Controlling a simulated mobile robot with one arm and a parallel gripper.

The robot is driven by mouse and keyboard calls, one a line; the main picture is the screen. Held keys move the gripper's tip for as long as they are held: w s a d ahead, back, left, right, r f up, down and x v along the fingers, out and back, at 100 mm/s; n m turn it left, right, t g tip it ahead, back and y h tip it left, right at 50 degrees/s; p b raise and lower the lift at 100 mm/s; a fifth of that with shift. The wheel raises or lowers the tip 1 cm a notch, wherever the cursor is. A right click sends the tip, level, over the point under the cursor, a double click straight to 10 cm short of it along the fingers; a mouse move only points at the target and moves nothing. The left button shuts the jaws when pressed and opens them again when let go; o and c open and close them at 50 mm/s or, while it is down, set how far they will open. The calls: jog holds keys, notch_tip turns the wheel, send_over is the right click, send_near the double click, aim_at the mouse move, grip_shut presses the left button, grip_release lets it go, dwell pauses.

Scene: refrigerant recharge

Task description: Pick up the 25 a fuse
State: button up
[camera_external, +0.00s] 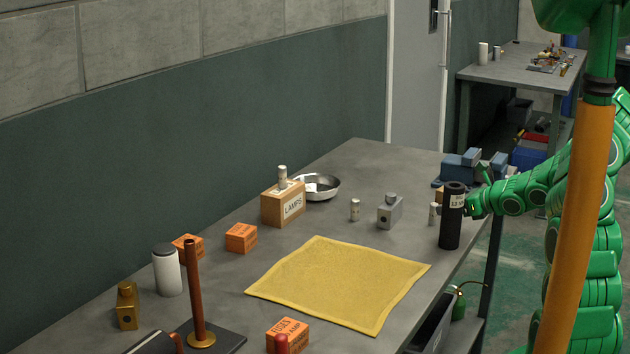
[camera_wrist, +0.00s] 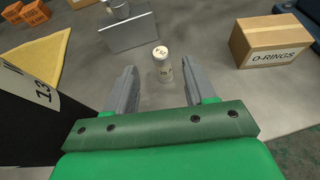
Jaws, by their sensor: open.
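A small pale cylindrical fuse (camera_wrist: 162,64) stands upright on the grey bench in the wrist view, with print on its top that looks like 25 A. It also shows in the external view (camera_external: 433,214), just left of a black cylinder. My gripper (camera_wrist: 158,80) is open and empty, low over the bench. The fuse stands ahead of it, roughly centred between the fingertips, with gaps on both sides. In the external view, the black cylinder partly hides my gripper. Similar small cylinders stand mid-bench (camera_external: 355,210) and on the LAMPS box (camera_external: 282,177).
The black cylinder (camera_external: 452,218) stands close on my gripper's left in the wrist view. A grey metal block (camera_wrist: 128,33) is beyond the fuse; an O-RINGS box (camera_wrist: 272,42) is to the right. A yellow mat (camera_external: 340,280) and orange boxes (camera_external: 241,237) lie farther along.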

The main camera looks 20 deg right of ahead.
aim_at(431, 223)
jog(key=shift+x, duration=1.35)
jog(key=x, duration=0.3)
jog(key=shift+w+a+f, duration=0.1)
jog(key=shift+w+f, duration=0.05)
jog(key=shift+f, duration=0.2)
jog(key=shift+w+a+f, duration=0.15)
jog(key=shift+w+a, duration=0.25)
jog(key=shift+w, duration=0.25)
grip_shut()
